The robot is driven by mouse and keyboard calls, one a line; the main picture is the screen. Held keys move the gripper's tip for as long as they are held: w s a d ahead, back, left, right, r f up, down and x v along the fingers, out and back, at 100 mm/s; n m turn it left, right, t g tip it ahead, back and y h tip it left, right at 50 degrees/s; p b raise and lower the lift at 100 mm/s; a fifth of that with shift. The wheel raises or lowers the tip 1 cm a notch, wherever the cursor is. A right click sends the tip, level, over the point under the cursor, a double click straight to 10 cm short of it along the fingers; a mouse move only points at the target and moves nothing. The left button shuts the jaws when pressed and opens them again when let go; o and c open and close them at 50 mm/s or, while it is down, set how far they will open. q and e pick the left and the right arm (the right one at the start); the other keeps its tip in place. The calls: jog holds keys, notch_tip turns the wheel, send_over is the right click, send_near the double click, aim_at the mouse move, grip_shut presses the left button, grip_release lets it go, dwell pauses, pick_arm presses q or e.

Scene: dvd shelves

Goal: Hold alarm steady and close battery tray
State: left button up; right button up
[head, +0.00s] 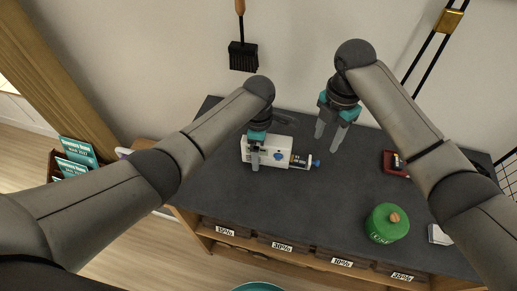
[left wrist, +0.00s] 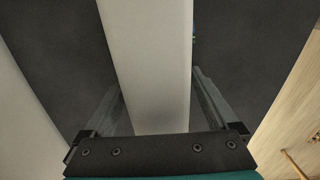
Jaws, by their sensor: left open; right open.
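My right gripper (head: 329,137) is open and empty, fingers pointing down, behind and right of the tray's end.
A green lidded jar (head: 386,224) stands at the counter's front right. A red tray (head: 396,164) lies at the right, partly behind my right arm. The dark counter (head: 310,205) is clear in front of the alarm. Drawers with percent labels (head: 282,246) sit below its front edge.

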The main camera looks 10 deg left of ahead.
pick_arm(q)
grip_shut()
pick_arm(e)
jog(key=c, duration=0.5)
jog(key=shift+s+d+f+m, duration=0.2)
jog(key=shift+f+m, duration=0.1)
jog(key=shift+m, duration=0.3)
jog(key=shift+c, duration=1.3)
jog(key=m, duration=0.1)
jog(key=m+y, duration=0.1)
jog(key=f+m, duration=0.1)
jog(key=shift+s+d+y, duration=0.25)
jog(key=shift+s+y, duration=0.1)
jog(key=shift+y, duration=0.05)
grip_shut()
jog(key=s+d+m+t+y, duration=0.35)
jog(key=d+m, duration=0.75)
jog(key=m, duration=1)
jog(key=shift+t+y, duration=0.25)
jog(key=shift+t, duration=0.1)
jog(key=x, duration=1)
jog(key=shift+w+a, duration=0.25)
jog(key=shift+w, duration=0.2)
jog(key=shift+s+a, duration=0.1)
jog(key=shift+a, duration=1.75)
